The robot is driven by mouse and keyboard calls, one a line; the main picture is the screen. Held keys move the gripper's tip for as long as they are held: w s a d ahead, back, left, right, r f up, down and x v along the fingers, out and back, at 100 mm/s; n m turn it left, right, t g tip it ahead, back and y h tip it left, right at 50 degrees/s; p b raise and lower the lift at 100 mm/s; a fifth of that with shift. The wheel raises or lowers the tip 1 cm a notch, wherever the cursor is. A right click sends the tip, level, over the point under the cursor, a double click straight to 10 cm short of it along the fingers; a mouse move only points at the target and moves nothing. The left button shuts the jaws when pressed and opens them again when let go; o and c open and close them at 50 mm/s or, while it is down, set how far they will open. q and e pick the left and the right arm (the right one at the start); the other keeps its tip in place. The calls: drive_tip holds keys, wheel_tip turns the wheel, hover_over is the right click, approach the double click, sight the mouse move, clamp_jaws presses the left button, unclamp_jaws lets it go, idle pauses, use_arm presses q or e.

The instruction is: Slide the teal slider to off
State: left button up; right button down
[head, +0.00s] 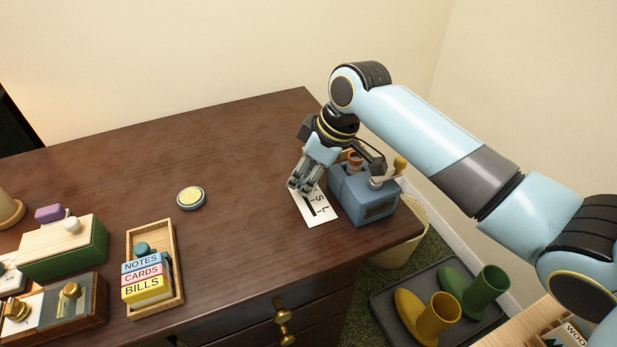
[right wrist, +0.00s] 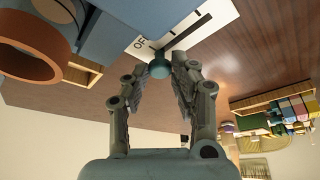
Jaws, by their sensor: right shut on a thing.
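The slider's white plate (head: 319,208) lies on the dark wooden desk, beside a blue box. In the right wrist view, the plate (right wrist: 205,14) has a dark straight slot and partly visible letters reading OFF at one end. The teal slider knob (right wrist: 159,69) is at the slot's end near those letters. My right gripper (right wrist: 160,72) is shut on the knob, with a finger on each side. In the head view, the right gripper (head: 300,188) covers the plate's far end and hides the knob. My left gripper is not in view.
The blue box (head: 362,200) with a crank stands close right of the gripper. A round yellow-topped disc (head: 190,197) and a wooden tray (head: 174,290) of labelled blocks lie left. Yellow and green boots (head: 435,318) stand on a floor tray. The desk's middle is clear.

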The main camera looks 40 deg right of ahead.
drive_tip(key=shift+w, duration=0.15)
drive_tip(key=c, duration=1.1)
unclamp_jaws()
drive_tip(key=shift+w+d, duration=0.1)
drive_tip(key=v, duration=1.2)
drive_tip(key=shift+f, duration=0.1)
